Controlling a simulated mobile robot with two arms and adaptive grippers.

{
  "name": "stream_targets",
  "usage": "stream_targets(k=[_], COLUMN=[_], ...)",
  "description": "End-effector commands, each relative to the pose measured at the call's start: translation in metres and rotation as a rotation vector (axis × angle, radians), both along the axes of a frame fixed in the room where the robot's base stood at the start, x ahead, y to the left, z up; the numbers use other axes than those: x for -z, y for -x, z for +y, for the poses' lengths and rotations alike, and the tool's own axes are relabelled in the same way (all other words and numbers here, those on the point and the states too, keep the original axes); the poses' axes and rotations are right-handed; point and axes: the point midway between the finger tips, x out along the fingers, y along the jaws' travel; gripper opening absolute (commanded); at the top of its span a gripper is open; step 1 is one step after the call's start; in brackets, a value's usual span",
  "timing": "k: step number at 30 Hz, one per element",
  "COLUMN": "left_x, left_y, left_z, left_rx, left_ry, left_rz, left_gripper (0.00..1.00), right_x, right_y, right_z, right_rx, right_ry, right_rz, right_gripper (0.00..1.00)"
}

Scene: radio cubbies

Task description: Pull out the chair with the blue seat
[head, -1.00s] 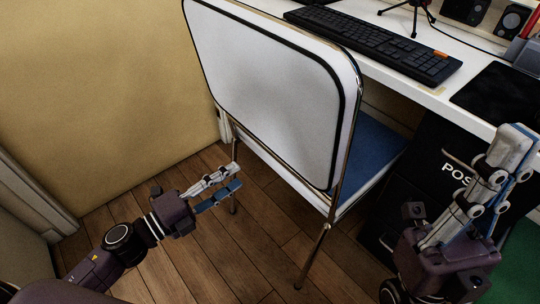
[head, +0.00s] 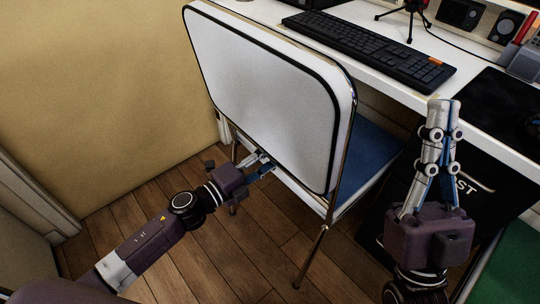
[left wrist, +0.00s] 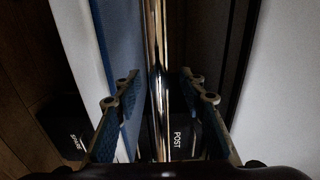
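The chair has a white backrest (head: 265,85) with black trim, a chrome tube frame and a blue seat (head: 368,150). The seat is partly under the desk. My left gripper (head: 268,167) is at the lower left edge of the backrest, its fingertips partly hidden there. In the left wrist view its fingers (left wrist: 158,85) are open, with an upright chrome tube (left wrist: 158,40) of the chair between them and gaps on both sides. The blue seat also shows there (left wrist: 122,45). My right gripper (head: 446,104) is shut and empty, right of the chair, in front of the desk.
The white desk (head: 415,82) bears a keyboard (head: 365,48), a small tripod (head: 408,14), speakers and a black mat (head: 495,95). A black box with white lettering (head: 480,205) stands below it. A tan panel (head: 110,100) is at left. Wooden floor (head: 200,265) is clear in front.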

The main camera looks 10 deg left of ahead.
Motion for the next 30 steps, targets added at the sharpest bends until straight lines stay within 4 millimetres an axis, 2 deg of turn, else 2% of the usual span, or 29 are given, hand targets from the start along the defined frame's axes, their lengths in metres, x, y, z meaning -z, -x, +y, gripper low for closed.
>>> stream_targets(k=[4,12,15,30], left_x=[0.0002,0.0,-0.0002,-0.0011], left_y=[0.0001,0.0002,0.0001,0.0004], left_z=[0.0002,0.0004,0.0005,0.0006], left_rx=[0.0,-0.001,-0.001,0.0], left_ry=[0.0,0.001,0.001,0.001], left_rz=[0.0,0.001,0.0,0.0], left_gripper=[0.38,0.08,0.0,0.0], right_x=[0.0,-0.0002,-0.0003,-0.0006], right_y=[0.0001,0.0005,0.0007,-0.0002], right_z=[0.0,0.0,0.0,-0.0002], right_rx=[0.0,0.0,0.0,0.001], right_ry=[0.0,-0.001,-0.001,0.0], right_rz=[-0.001,-0.002,-0.002,-0.001], right_gripper=[0.0,0.0,0.0,0.0])
